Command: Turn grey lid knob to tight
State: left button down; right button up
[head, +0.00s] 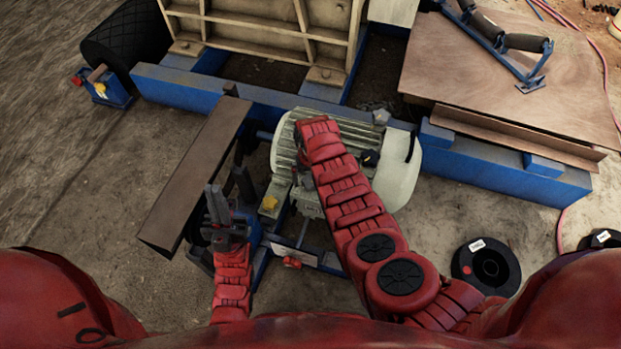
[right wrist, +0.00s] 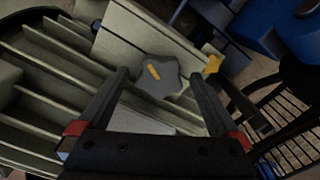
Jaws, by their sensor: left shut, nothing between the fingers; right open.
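The grey star-shaped lid knob (right wrist: 150,78) shows in the right wrist view, with a yellow mark pointing up and left. It sits on a pale flat lid beside the ribs of the motor housing (right wrist: 50,65). My right gripper (right wrist: 160,76) is open, and the knob appears between its fingertips; I cannot tell how far above it they are. In the head view my right arm covers the knob and the right gripper. My left gripper (head: 216,204) is shut and empty, left of the pale motor (head: 400,170).
A yellow star knob (head: 269,203) is on the motor's left side; it also shows in the right wrist view (right wrist: 213,64). A brown plate (head: 195,175) lies left of my left gripper. A blue beam (head: 480,170) runs behind. A black ring (head: 486,265) lies on the floor at right.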

jog(key=c, duration=1.4)
